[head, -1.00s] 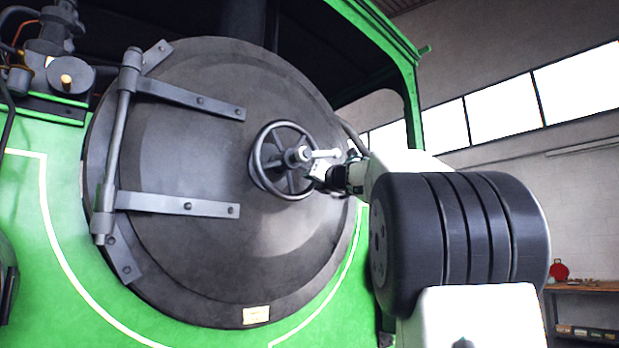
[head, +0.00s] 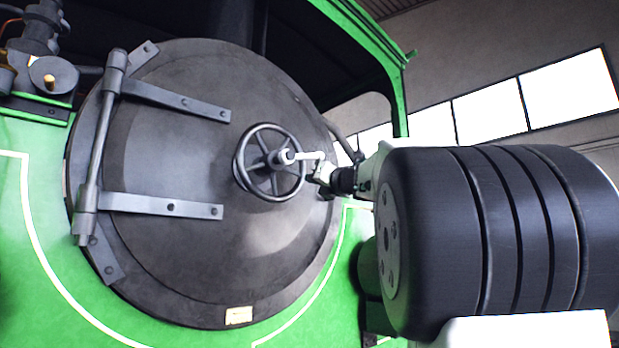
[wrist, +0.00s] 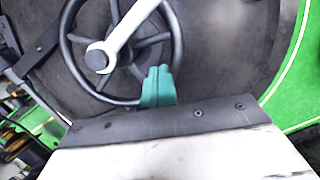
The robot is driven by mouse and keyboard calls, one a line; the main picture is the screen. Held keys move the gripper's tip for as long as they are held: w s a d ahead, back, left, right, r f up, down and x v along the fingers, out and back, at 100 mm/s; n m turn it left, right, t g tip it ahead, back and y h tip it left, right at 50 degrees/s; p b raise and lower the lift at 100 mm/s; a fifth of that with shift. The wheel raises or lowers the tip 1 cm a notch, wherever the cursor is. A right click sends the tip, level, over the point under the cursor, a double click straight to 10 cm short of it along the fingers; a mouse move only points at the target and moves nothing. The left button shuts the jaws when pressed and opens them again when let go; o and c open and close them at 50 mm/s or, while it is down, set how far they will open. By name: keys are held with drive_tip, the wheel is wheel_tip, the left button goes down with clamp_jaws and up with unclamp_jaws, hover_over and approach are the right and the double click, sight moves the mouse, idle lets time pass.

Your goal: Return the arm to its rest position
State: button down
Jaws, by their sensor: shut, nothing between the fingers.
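My gripper (wrist: 158,85) shows in the wrist view as two teal fingertips pressed together, shut and empty. It is in front of the lower right rim of the dark handwheel (wrist: 72,55); whether it touches the rim I cannot tell. In the head view my gripper (head: 322,176) is small, just right of the handwheel (head: 245,170), its fingers hard to make out. My arm extends to it from the right. A white handle (wrist: 128,28) runs from the wheel's hub up to the right in the wrist view.
The handwheel sits on the round dark smokebox door (head: 170,260), with hinge straps (head: 170,207) at its left. The green tram front (head: 40,300) surrounds the door. Bright windows (head: 490,112) are in the wall at right. Open space lies between tram and wall.

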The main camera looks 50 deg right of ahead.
drive_tip(key=shift+s+f, duration=0.2)
drive_tip(key=shift+s, duration=0.4)
